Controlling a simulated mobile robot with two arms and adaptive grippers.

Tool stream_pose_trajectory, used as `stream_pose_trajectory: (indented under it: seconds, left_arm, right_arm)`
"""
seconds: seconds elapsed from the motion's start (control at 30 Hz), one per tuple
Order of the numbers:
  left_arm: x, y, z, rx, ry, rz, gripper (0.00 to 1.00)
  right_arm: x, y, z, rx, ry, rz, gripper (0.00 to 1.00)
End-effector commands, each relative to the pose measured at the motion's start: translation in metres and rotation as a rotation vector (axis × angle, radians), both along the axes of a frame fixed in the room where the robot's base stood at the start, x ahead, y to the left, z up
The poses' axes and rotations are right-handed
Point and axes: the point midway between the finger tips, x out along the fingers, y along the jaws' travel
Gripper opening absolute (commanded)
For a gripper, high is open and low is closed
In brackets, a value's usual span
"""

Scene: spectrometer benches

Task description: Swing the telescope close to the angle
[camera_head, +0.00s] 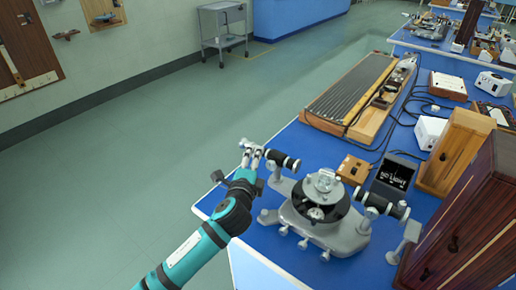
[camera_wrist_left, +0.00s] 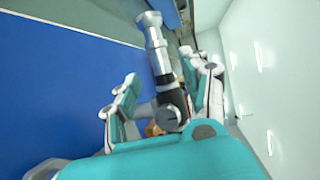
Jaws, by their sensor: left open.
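The spectrometer (camera_head: 315,222) stands on the blue bench, with a grey base and a glass piece (camera_head: 323,182) on its round table. A black tube with a silver end, apparently the telescope (camera_head: 282,159), points out from its left side. Another dark tube (camera_head: 384,205) is on its right. My left gripper (camera_head: 251,153) is open at the outer end of the left tube. In the left wrist view the black and silver tube (camera_wrist_left: 158,55) lies between the two spread fingers; I cannot tell whether they touch it. My right gripper is out of view.
A small screen (camera_head: 397,172) reads "NO LIGHT" behind the spectrometer. A wooden box (camera_head: 353,169), wooden cabinets (camera_head: 455,150) and a long grating-like panel (camera_head: 350,88) crowd the bench's back and right. The floor (camera_head: 120,165) to the left is clear.

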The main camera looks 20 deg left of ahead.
Motion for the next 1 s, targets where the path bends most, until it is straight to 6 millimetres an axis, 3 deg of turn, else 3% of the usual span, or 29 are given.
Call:
stream_pose_trajectory:
  seconds: [0.1, 0.3, 0.73, 1.0]
  left_arm:
    - [0.025, 0.003, -0.002, 0.000, 0.000, 0.002, 0.47]
    - [0.052, 0.005, -0.007, -0.002, 0.000, 0.001, 0.47]
    - [0.063, 0.006, -0.009, -0.001, 0.001, 0.000, 0.47]
    - [0.062, 0.007, -0.010, -0.001, 0.001, 0.000, 0.14]
  right_arm:
    - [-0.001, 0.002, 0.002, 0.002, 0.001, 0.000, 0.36]
    - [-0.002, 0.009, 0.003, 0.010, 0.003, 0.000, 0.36]
    - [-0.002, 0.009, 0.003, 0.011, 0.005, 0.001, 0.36]
    - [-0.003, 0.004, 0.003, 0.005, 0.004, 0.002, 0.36]
